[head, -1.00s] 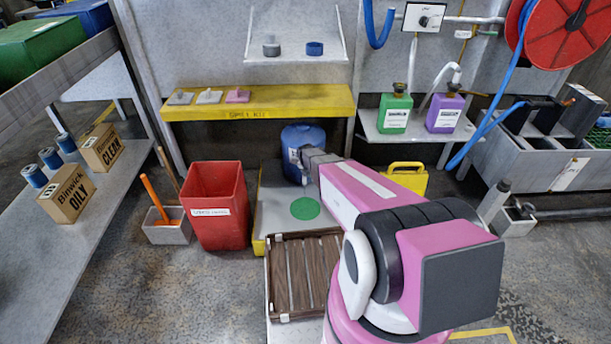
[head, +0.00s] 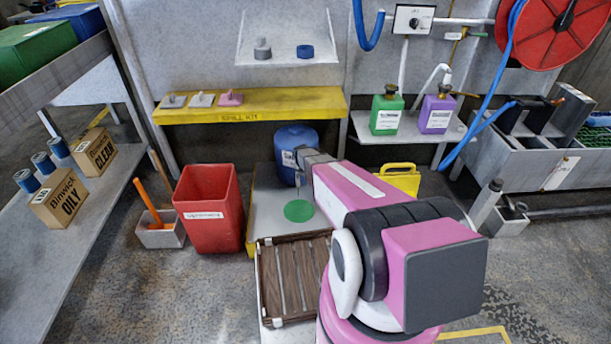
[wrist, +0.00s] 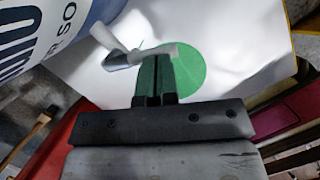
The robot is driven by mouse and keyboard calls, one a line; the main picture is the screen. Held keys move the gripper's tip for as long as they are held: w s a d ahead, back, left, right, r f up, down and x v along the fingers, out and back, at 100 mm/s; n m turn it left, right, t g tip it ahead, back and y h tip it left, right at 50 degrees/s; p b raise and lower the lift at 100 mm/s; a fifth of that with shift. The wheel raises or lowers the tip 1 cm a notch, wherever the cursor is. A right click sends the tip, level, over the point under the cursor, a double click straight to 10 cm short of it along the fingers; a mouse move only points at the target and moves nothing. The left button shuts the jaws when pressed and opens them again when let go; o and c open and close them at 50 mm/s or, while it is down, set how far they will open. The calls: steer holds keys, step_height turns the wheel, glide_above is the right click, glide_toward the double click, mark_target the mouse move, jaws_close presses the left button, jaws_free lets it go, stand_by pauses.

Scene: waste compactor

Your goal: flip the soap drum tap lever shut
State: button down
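The blue soap drum (head: 292,137) stands on a pale, yellow-edged platform, partly hidden by my arm in the head view. The wrist view shows its blue-and-white labelled side (wrist: 45,30) at upper left. The grey-white tap and its lever (wrist: 122,57) stick out from the drum, above a green disc (wrist: 190,68). My gripper (wrist: 157,58) has its two dark fingers together, with only a thin line between them. Its fingertips are at the lever, which crosses the picture just at them; I cannot tell whether they touch. The fingertips are hard to make out in the head view.
A slatted wooden crate (head: 293,290) is in front of the platform. A red bin (head: 208,215) stands to its left and a yellow can (head: 402,180) to its right. A yellow shelf (head: 250,104) overhangs behind the drum. Floor is free at lower left.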

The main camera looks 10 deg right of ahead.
steer(key=shift+w+d, duration=0.5)
steer(key=shift+w, duration=0.05)
stand_by(0.9)
stand_by(0.4)
